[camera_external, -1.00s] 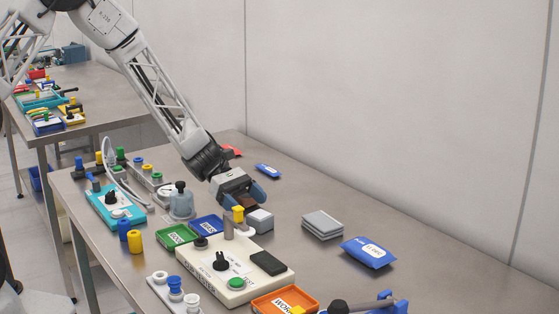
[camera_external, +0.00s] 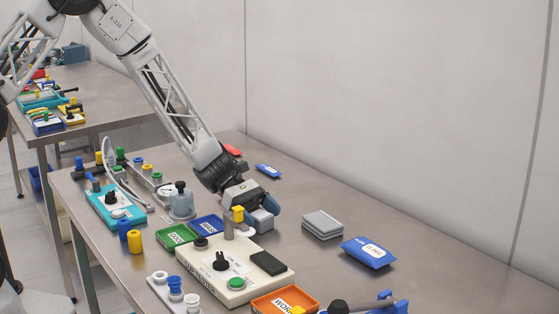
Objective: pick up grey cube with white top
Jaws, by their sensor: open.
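The grey cube with the lighter top (camera_external: 262,221) stands on the metal table, just behind the beige control box. My gripper (camera_external: 258,206) is right over the cube, with its blue fingertip low at the cube's right rear side. The jaws are open. The near finger and part of the cube's upper face are hidden by the gripper body and the yellow-topped post, so I cannot tell whether a finger touches the cube.
The beige control box (camera_external: 207,274) with a yellow-topped post (camera_external: 238,216) stands close in front. Blue (camera_external: 207,227) and green (camera_external: 175,237) trays lie to the left. Stacked grey plates (camera_external: 322,225) and a blue packet (camera_external: 368,253) lie to the right. The table behind the plates is clear.

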